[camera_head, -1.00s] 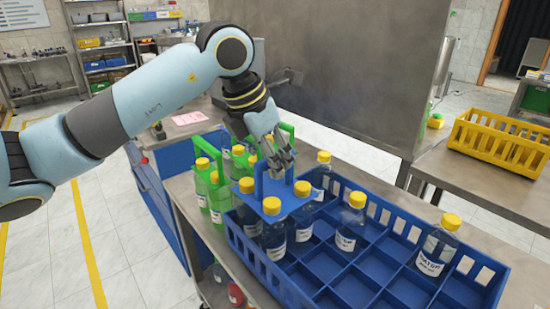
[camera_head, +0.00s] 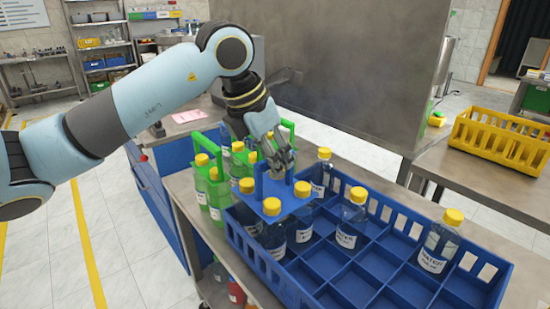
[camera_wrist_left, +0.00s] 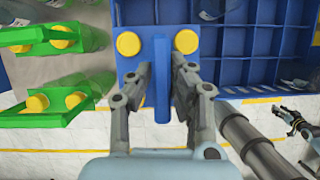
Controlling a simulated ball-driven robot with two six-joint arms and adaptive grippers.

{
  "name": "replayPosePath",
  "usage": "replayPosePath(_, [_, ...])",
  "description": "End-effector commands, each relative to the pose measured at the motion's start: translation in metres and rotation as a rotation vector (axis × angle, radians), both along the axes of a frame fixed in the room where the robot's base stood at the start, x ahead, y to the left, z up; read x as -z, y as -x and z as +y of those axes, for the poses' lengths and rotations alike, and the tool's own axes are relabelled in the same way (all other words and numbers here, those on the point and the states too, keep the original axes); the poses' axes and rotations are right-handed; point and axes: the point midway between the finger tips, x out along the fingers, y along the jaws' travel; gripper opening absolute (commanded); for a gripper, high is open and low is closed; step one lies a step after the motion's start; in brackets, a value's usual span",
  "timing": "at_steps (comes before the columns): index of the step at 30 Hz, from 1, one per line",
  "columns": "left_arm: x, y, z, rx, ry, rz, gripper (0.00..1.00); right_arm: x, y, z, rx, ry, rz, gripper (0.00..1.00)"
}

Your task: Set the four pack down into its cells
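The four pack (camera_head: 271,187) is a blue carrier with yellow-capped bottles. It stands in the near left part of the blue crate (camera_head: 486,291), with its bottles low behind the crate wall. My left gripper (camera_head: 275,160) is over it. In the left wrist view, the fingers (camera_wrist_left: 162,66) close in on both sides of the carrier's upright blue handle (camera_wrist_left: 162,105) and look shut on it. The pack's bottoms are hidden, so I cannot tell whether they touch the cell floor. A dark gripper-like shape, probably my right gripper (camera_wrist_left: 296,120), shows at the wrist view's right edge.
Green carriers with yellow-capped bottles (camera_head: 214,190) stand close on the left. Single bottles (camera_head: 352,222) stand in the crate beside and behind the pack, one farther right (camera_head: 438,243). Several front and middle cells are empty. A yellow crate (camera_head: 500,140) is at the right.

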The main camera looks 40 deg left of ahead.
Motion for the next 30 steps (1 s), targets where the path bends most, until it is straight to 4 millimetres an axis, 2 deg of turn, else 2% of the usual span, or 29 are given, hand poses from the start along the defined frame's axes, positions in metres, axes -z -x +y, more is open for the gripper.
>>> replayPosePath(1, [-0.002, -0.001, 0.0, 0.002, 0.0, -0.004, 0.23, 0.0, 0.0, 0.0, 0.0, -0.001, 0.0, 0.41])
replayPosePath(6, [-0.001, -0.001, 0.0, 0.001, 0.0, -0.002, 0.42, 0.0, 0.0, 0.001, 0.001, -0.001, 0.0, 0.41])
replayPosePath(16, [-0.004, 0.002, 0.001, -0.001, -0.002, 0.002, 0.42, 0.0, -0.001, -0.001, 0.0, 0.001, -0.001, 0.41])
replayPosePath(20, [-0.021, 0.008, 0.003, 0.002, -0.006, 0.0, 0.42, 0.0, 0.0, -0.001, 0.0, 0.001, -0.001, 0.41])
replayPosePath(30, [-0.08, 0.032, 0.009, 0.002, -0.01, -0.002, 0.42, 0.0, 0.0, 0.0, 0.0, 0.0, 0.0, 0.41])
